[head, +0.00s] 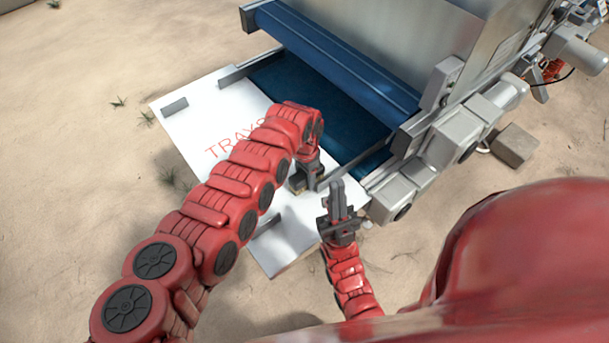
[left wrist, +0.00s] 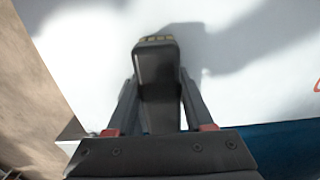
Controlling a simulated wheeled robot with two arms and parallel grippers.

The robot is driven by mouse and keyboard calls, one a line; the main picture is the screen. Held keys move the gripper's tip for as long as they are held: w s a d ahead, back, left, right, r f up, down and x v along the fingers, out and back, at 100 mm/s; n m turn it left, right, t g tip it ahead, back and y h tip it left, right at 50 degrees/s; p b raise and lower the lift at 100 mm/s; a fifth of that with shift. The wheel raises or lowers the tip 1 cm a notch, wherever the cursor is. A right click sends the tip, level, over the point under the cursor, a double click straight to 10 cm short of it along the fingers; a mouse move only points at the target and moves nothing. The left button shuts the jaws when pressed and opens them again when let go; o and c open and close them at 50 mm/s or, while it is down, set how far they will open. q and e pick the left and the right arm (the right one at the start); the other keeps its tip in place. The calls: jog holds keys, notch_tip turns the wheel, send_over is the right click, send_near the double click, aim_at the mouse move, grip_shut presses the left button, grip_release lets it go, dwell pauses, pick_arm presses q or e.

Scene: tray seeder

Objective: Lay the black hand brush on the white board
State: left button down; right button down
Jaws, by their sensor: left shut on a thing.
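The black hand brush (left wrist: 158,75) is between the two fingers of my left gripper (left wrist: 157,100) in the left wrist view, with a yellowish strip at its far end. My left gripper (head: 306,178) is shut on it, low over the near right part of the white board (head: 195,125). In the head view only a small dark part of the brush (head: 296,184) shows beside the gripper; my arm hides some of the board. I cannot tell if the brush touches the board. My right gripper (head: 337,198) points up near the board's right edge; its finger gap is unclear.
The machine with a blue belt (head: 310,95) and metal side rails borders the board's far right side. A grey block (head: 174,105) and a dark bar (head: 268,226) stand on the board. A grey-brown block (head: 514,145) lies on the sand.

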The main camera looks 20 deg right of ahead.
pick_arm(q)
jog(key=shift+f, duration=0.1)
jog(key=shift+f, duration=0.15)
jog(key=c, duration=0.6)
grip_release()
jog(key=shift+o, duration=0.2)
